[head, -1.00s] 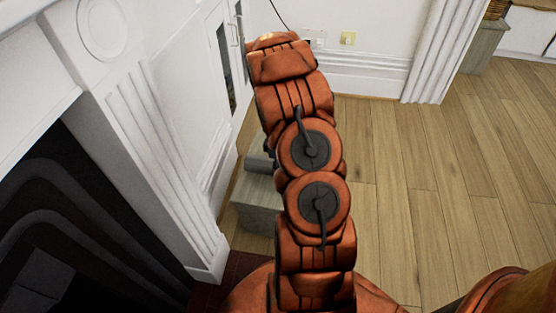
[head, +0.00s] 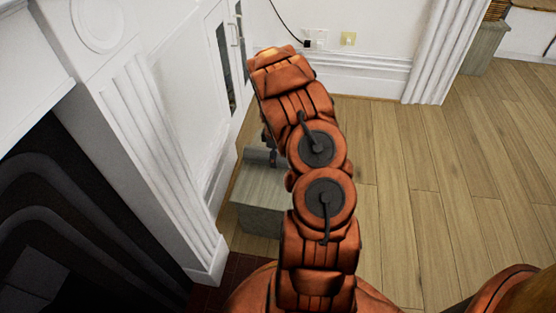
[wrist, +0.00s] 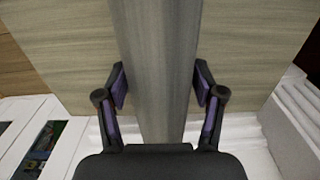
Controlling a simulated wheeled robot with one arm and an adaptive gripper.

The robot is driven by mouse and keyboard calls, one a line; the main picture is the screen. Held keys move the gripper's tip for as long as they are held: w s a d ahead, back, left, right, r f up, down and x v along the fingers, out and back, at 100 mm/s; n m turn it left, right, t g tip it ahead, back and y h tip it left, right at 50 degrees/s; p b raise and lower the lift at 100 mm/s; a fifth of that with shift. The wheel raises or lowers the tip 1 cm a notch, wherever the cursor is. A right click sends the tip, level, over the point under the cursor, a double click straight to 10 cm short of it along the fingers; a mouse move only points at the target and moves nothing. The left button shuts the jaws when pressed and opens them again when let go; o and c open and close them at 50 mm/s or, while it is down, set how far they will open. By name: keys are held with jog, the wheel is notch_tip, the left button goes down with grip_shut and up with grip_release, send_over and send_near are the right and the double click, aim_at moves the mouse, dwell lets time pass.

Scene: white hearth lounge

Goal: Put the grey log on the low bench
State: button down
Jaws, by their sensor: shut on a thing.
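The low bench (head: 258,212) is a grey wood-grain block beside the white wall, partly behind my arm in the head view. Its pale top (wrist: 70,50) fills much of the wrist view. The grey log (wrist: 158,55) runs lengthwise down the middle of the wrist view, over the bench top. My gripper (wrist: 160,84) is shut on it, with a purple-padded finger on each side. In the head view the gripper is mostly hidden behind my arm, with a dark part showing above the bench. I cannot tell if the log touches the bench.
The white fireplace surround (head: 150,130) stands close on the left, with a dark fireplace opening (head: 60,220). A white cabinet with glass doors (head: 224,65) is behind the bench. Open plank floor (head: 440,180) lies to the right. Another grey block (head: 484,48) stands far right.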

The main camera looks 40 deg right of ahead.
jog(key=shift+f, duration=0.8)
jog(key=shift+f, duration=0.1)
jog(key=shift+c, duration=0.7)
grip_release()
jog(key=shift+f, duration=0.1)
